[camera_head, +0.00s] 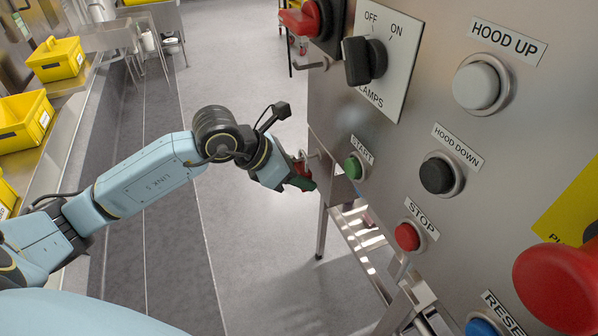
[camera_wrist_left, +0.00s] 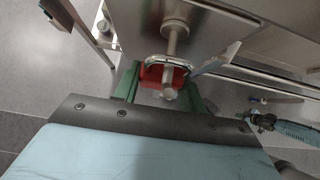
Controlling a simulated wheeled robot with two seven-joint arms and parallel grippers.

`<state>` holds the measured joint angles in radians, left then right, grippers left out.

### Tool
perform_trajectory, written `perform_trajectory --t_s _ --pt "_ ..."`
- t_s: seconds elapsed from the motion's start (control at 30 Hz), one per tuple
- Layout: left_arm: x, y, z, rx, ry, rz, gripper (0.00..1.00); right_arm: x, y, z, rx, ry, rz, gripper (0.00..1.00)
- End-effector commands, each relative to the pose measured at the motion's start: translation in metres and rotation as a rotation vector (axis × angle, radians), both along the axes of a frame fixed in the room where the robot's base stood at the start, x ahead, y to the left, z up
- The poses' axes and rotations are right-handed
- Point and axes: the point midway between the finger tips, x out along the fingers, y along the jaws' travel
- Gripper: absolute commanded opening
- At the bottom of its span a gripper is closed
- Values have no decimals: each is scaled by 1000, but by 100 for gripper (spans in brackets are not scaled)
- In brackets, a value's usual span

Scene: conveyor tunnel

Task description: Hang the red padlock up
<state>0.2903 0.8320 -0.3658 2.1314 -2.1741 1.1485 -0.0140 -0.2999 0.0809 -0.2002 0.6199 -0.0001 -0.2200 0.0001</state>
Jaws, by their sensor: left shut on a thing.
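The red padlock (camera_wrist_left: 165,76) is between the green fingers of my left gripper (camera_wrist_left: 160,88), which is shut on its body. In the head view the padlock (camera_head: 302,168) is small and partly hidden by my left gripper (camera_head: 299,180), beside the panel's lower left edge. Its metal shackle (camera_wrist_left: 151,62) faces the panel. A metal peg (camera_wrist_left: 176,42) stands out from the panel and overlaps the shackle and red body in the wrist view. I cannot tell for sure whether the shackle is around the peg. My right gripper (camera_wrist_left: 258,121) shows small and unclear in the wrist view.
The steel control panel (camera_head: 340,105) fills the right, with a lamps switch (camera_head: 364,61), a green start button (camera_head: 354,167) and a red stop button (camera_head: 407,236). A metal frame (camera_head: 358,240) stands below it. Yellow bins (camera_head: 56,60) stand at left. The grey floor between is clear.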

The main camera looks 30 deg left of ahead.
Motion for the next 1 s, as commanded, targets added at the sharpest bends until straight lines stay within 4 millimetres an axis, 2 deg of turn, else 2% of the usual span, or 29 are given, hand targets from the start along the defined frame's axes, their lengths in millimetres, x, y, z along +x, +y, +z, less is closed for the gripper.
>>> perform_trajectory --t_s 0.33,0.37,0.53,0.83,1.0 --pt "0 0 -4 -1 -1 0 0 0 0 -4 0 0 0 0" --pt "0 0 -4 -1 -1 0 43 0 0 -4 0 0 0 0" --pt "0 0 -4 0 0 0 65 0 0 -4 0 0 0 0" --pt "0 1 -4 1 1 0 67 0 0 -4 0 0 0 0" --pt "-9 9 7 2 -2 1 67 0 0 -6 0 0 0 0"
